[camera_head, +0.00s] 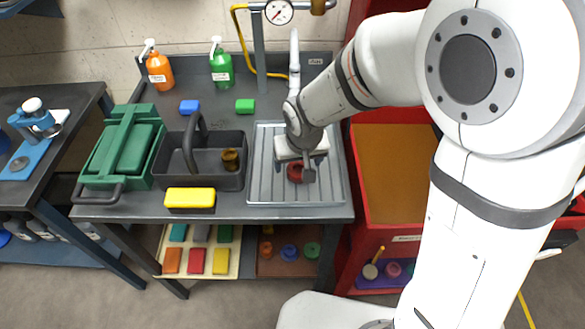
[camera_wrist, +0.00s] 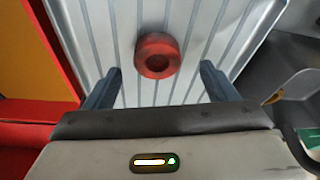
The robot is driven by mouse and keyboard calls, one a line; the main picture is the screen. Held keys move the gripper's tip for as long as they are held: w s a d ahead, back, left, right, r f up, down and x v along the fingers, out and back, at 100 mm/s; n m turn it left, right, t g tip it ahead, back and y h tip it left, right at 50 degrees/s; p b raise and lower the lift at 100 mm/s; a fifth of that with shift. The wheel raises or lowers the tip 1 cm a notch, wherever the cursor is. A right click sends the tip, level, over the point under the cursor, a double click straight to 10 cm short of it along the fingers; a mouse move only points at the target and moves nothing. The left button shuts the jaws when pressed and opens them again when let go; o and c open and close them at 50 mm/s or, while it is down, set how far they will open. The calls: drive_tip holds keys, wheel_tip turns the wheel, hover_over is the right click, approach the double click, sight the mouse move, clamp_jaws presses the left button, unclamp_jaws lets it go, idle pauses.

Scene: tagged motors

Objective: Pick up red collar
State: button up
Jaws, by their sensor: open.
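The red collar (camera_wrist: 158,56) is a short ring with a dark hole in its middle. It lies on the grey ribbed tray (camera_wrist: 95,30). In the head view the red collar (camera_head: 296,173) is partly hidden by my gripper (camera_head: 304,172), which is low over the tray (camera_head: 270,196). In the wrist view my gripper (camera_wrist: 160,86) is open and empty. Its two fingers are apart, and the collar shows between and beyond their tips, with no contact visible.
A dark caddy (camera_head: 222,181) holding a brown part stands left of the tray. A yellow block (camera_head: 190,198) lies at the table's front edge. A green toolbox (camera_head: 120,150) is at the left, and a red cabinet (camera_head: 357,215) is right of the tray.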

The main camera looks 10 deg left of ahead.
sight(298, 170)
drive_tip(key=shift+x, duration=1.9)
drive_tip(key=shift+s+d, duration=0.1)
drive_tip(key=shift+d, duration=0.05)
drive_tip(key=shift+c, duration=0.3)
drive_tip(key=c, duration=1.2)
